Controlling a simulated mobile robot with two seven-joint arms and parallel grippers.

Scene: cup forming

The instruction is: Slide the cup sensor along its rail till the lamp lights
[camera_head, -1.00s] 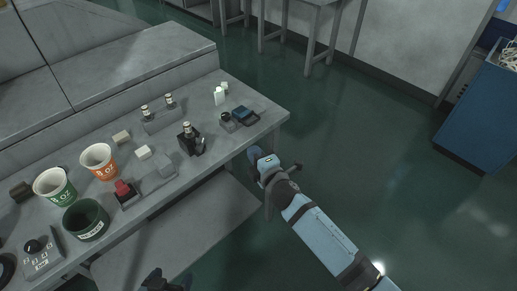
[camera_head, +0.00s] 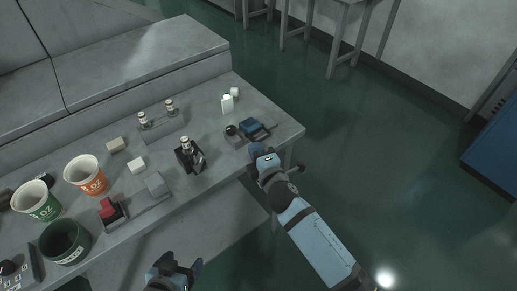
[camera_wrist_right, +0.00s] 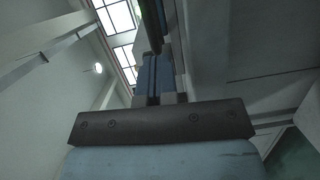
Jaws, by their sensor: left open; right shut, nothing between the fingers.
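A low grey rail-like plate (camera_head: 140,204) lies near the table's front edge. A red-topped black block (camera_head: 110,211) sits at its left end and a grey block (camera_head: 156,185) at its right. To its right stands a dark upright fixture (camera_head: 189,157) with a pale round top. I cannot tell which part is the cup sensor, and I see no lit lamp. My left gripper (camera_head: 176,268) is open and empty at the bottom, in front of the table. My right gripper (camera_head: 262,151) is shut and empty by the table's right front edge; its fingertips are hard to make out.
An orange-banded cup (camera_head: 87,176), a green-banded cup (camera_head: 37,202) and a dark green container (camera_head: 64,242) stand at left. A two-post block (camera_head: 160,126) is behind. A dark tray with a blue item (camera_head: 250,127) is by my right gripper. Open floor lies right.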

